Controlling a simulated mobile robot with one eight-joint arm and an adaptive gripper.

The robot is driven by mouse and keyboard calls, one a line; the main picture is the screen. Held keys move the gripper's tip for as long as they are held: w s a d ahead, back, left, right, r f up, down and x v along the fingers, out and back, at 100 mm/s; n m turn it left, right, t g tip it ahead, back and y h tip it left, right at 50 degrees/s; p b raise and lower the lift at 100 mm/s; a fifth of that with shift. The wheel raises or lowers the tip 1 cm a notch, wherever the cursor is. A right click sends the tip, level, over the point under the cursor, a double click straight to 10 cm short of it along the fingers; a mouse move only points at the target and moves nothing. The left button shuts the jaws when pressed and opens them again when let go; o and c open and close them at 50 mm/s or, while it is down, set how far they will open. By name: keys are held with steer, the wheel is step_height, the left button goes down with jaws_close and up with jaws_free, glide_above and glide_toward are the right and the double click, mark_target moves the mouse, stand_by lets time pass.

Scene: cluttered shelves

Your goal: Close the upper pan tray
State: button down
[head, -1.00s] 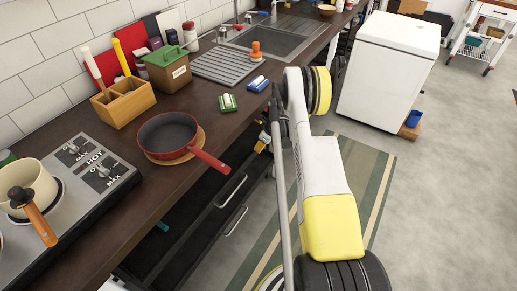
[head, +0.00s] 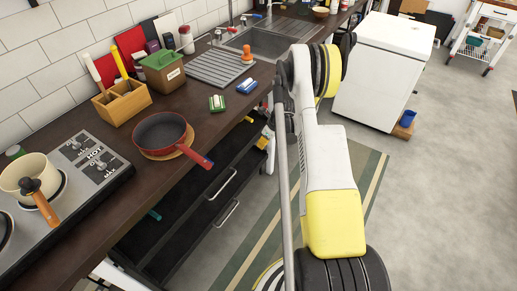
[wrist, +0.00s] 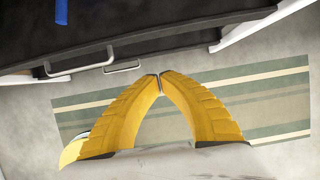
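The upper pan tray (head: 185,205) is a black drawer under the counter, pulled out, with a metal handle (head: 221,184) on its front. A teal thing shows inside it. A second handle (head: 228,213) sits lower, on the tray below. In the wrist view, a dark tray (wrist: 190,18) with a handle bar spans the top, with a blue thing at its upper left; a smaller handle (wrist: 124,66) shows below. My gripper (wrist: 160,82) has two yellow fingers with tips together, shut and empty, apart from the trays. My arm hides it in the head view.
A red frying pan (head: 162,133) stands on the counter above, its handle over the edge. A stove (head: 85,180) with a cream pot is at left. A white cabinet (head: 385,70) stands at the back right. A striped mat (head: 365,165) lies on the clear floor.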

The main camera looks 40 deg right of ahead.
mark_target(243, 150)
steer(key=w+a+f+b, duration=0.3)
steer(key=w+f+b, duration=0.3)
steer(key=f, duration=0.3)
steer(key=shift+w+f, duration=0.3)
steer(key=shift+w, duration=0.45)
steer(key=shift+w+r, duration=0.1)
steer(key=shift+w, duration=0.05)
steer(key=shift+w+a, duration=0.3)
steer(key=shift+w, duration=0.65)
steer(key=shift+s, duration=0.1)
